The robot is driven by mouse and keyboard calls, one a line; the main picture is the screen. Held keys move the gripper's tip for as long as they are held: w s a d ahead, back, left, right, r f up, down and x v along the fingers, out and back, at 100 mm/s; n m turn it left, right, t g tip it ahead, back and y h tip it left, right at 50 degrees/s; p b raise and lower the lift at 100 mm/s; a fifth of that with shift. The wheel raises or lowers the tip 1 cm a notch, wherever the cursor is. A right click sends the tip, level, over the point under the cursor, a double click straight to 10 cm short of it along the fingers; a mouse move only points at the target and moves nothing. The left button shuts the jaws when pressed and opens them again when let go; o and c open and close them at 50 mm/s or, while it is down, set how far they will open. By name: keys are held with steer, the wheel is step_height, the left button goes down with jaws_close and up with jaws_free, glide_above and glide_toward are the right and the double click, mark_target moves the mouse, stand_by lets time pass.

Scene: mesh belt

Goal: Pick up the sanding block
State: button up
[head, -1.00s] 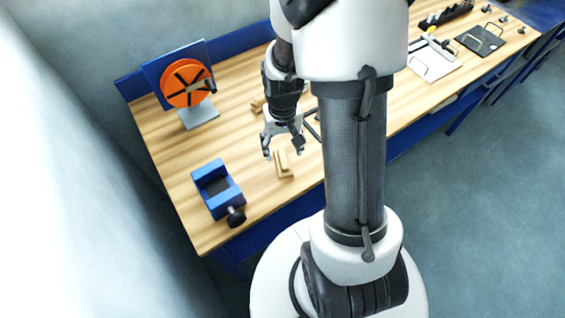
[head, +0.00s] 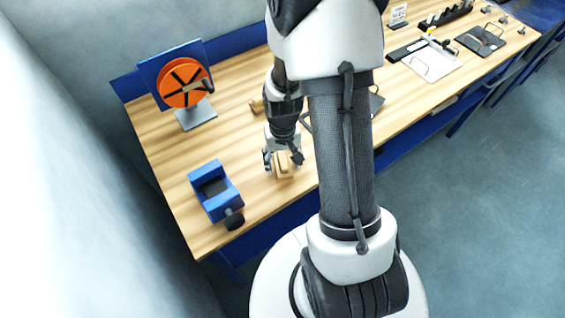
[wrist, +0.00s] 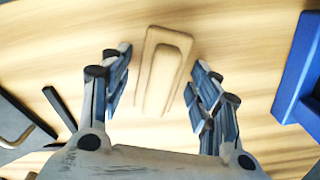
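The sanding block (head: 283,170) is a light wooden piece with a raised bar along its top, lying on the workbench. In the wrist view the sanding block (wrist: 163,72) sits at the upper middle, between and a little beyond the fingertips. My gripper (head: 284,163) points down over it in the head view and partly covers it. In the wrist view my gripper (wrist: 160,85) is open, with one finger on each side of the block and a visible gap on both sides. I cannot tell the exact height of the fingertips above the bench.
A blue vise (head: 215,191) stands left of the block; its blue side (wrist: 300,75) shows at right in the wrist view. An orange wheel on a stand (head: 186,84) is at the back left. A black-framed item (wrist: 25,125) lies at the wrist view's left. Bare bench (head: 165,140) lies between.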

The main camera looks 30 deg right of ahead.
mark_target(283, 159)
steer(key=c, duration=1.1)
steer(key=shift+r, duration=0.1)
step_height(283, 159, up, 20)
steer(key=p, duration=0.5)
steer(key=shift+p, duration=0.3)
